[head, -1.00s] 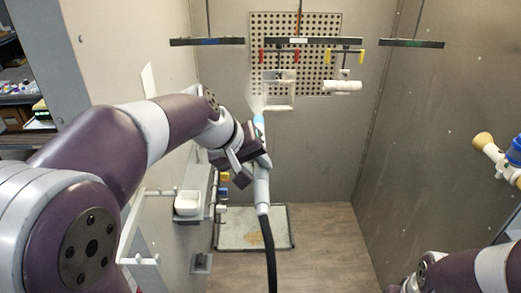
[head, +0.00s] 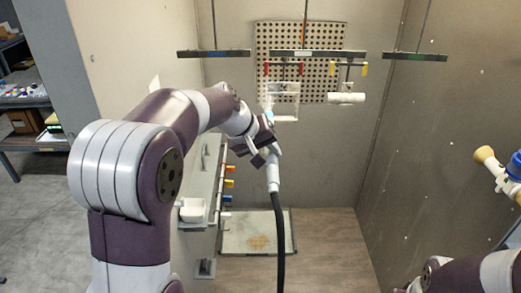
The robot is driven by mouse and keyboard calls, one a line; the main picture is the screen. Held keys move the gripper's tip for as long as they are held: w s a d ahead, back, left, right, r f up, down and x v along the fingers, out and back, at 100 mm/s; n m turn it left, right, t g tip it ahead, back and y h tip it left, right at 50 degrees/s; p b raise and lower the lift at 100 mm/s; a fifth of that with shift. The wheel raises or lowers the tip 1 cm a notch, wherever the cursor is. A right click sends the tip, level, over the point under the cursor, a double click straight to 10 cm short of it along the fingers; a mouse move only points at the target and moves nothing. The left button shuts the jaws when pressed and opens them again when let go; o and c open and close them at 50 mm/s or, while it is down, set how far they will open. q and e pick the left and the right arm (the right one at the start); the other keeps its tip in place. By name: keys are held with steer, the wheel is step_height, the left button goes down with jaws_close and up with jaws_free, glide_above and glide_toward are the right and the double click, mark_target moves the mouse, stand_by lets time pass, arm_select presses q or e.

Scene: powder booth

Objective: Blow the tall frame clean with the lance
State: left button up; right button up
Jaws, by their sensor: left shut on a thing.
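The tall frame (head: 286,117), a pale open rectangle, hangs from the middle bar in front of the perforated panel. My left gripper (head: 268,148) is shut on the lance (head: 273,172), below and slightly left of the frame. The lance stands nearly upright with a dark hose (head: 280,235) trailing down. Its light-blue tip points up near the frame's lower left side; whether they touch cannot be told. Part of the lance is hidden by my gripper. My right arm shows at the lower right, but its gripper is out of view.
A white cylinder (head: 346,98) hangs right of the frame. Dark bars (head: 414,56) hang on both sides. A perforated panel (head: 330,35) is behind. A white cup (head: 192,210) and coloured handles line the left ledge. A stained tray (head: 235,235) lies on the floor. A yellow-tipped blue-and-white device (head: 503,172) stands right.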

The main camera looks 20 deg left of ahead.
arm_select(q)
steer(key=w+d+p, duration=0.3)
steer(key=d+p, duration=0.1)
steer(key=d, duration=0.6)
steer(key=shift+d+p, duration=0.15)
steer(key=shift+p, duration=0.15)
steer(key=shift+f, duration=0.1)
